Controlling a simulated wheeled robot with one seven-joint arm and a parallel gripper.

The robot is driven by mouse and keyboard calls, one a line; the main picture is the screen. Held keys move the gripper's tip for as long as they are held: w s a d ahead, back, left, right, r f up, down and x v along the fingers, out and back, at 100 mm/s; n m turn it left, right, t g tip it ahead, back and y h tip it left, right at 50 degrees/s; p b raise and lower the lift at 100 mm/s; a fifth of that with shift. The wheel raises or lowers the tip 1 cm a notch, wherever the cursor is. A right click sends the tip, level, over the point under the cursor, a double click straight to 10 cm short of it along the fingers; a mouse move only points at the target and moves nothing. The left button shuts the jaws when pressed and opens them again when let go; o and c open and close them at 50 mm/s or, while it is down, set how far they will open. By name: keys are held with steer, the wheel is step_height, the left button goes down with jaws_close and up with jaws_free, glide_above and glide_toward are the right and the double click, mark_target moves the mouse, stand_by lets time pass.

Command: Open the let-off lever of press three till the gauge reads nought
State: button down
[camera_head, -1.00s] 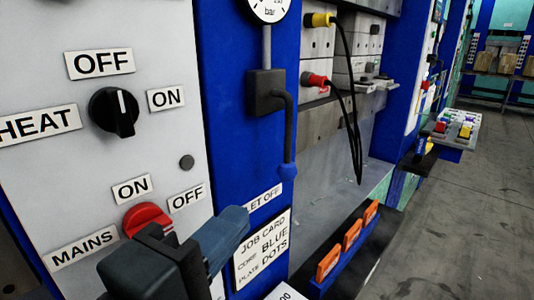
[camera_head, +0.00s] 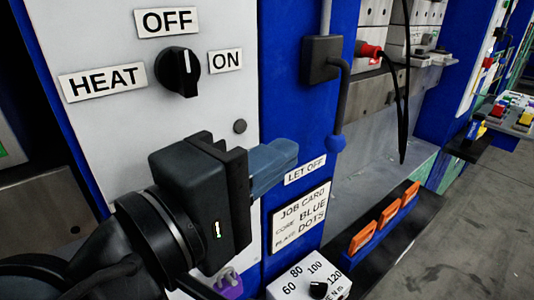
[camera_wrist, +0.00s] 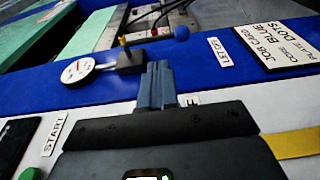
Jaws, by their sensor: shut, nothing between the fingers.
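The let-off lever (camera_head: 345,98) is a dark bent rod with a blue ball knob (camera_head: 337,143). It hangs down from a dark valve block (camera_head: 322,58) on the blue post, above the LET OFF label (camera_head: 305,170). The knob also shows in the wrist view (camera_wrist: 182,33). The round white gauge (camera_wrist: 78,70) shows only in the wrist view; its reading is too small to tell. My gripper (camera_head: 292,154) is shut and empty, its blue-grey fingers pointing at the post. In the head view the fingertips lie left of the knob, with a gap between them.
The HEAT switch (camera_head: 178,71) is on the grey panel, above my gripper. The job card (camera_head: 300,216) is below the label. A numbered dial box (camera_head: 308,280) is at the bottom. Orange pieces (camera_head: 385,217) stand in a blue rack at right. Black cables (camera_head: 404,110) hang beyond the post.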

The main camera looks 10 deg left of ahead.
mark_target(338, 119)
steer(key=p+x, duration=0.2)
steer(key=x, duration=0.8)
steer(key=shift+w, duration=0.25)
